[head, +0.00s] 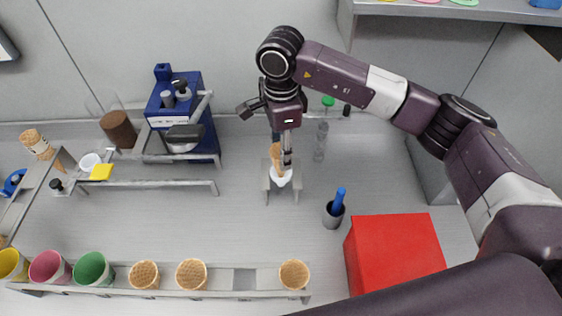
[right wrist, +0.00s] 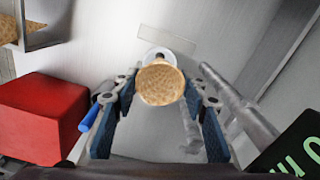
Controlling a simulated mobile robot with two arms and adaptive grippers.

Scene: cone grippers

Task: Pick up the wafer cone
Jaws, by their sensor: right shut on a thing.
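My right gripper (head: 283,154) comes down from above over a small metal stand (head: 268,184) near the middle of the counter. It is shut on a tan wafer cone (head: 275,156), partly hidden by the fingers. The cone's lower end is at a white cup-like holder (head: 283,178); I cannot tell whether it touches it. In the right wrist view, the cone's round waffle-patterned top (right wrist: 160,84) sits between the two blue-padded fingers, with part of the white holder (right wrist: 159,55) beyond it. My left gripper is not in view.
A red box (head: 395,252) stands at the lower right, beside a grey cup with a blue handle (head: 334,211). A front rack holds other cones (head: 192,274) and coloured cups (head: 93,268). A blue machine (head: 186,110) stands left of the gripper. A clear tube (head: 321,140) is close on its right.

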